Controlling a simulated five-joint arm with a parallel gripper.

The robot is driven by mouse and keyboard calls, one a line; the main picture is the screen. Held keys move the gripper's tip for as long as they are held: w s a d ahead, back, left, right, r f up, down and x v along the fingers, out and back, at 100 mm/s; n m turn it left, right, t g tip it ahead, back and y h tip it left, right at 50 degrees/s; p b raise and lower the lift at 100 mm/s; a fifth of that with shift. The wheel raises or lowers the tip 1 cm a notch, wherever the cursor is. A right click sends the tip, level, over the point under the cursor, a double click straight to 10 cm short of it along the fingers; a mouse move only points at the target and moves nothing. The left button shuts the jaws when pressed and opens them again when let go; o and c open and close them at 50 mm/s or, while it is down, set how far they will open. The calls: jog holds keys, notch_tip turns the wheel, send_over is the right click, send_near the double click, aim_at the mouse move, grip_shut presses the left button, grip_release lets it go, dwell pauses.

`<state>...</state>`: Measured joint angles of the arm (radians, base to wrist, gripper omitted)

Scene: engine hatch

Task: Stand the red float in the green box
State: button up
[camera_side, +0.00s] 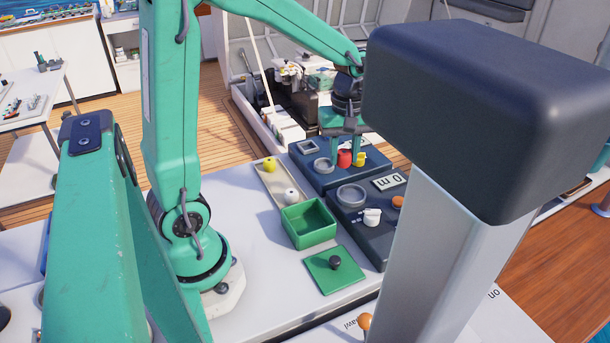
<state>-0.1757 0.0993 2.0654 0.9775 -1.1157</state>
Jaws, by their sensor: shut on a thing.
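The red float (344,158) is small and round, at the near side of the dark tray at the back. My gripper (345,163) points down from above with its fingers on either side of the float and is shut on it. I cannot tell whether the float still touches the tray. The green box (309,235) is open-topped and stands on the white worktop, nearer and left of the gripper. The part of its floor that I see is bare.
A green lid (335,279) with a dark knob lies in front of the box. A pale tray (266,187) holds a yellow and a white ball.

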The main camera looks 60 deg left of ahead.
jog(key=s+a+f+n, duration=0.3)
jog(key=s+n, duration=0.4)
jog(key=n, duration=0.9)
jog(key=shift+a+f, duration=0.4)
jog(key=shift+a, duration=0.5)
send_over(281, 184)
notch_tip(281, 184, down, 7)
jog(key=shift+f, duration=1.8)
jog(key=shift+f, duration=0.15)
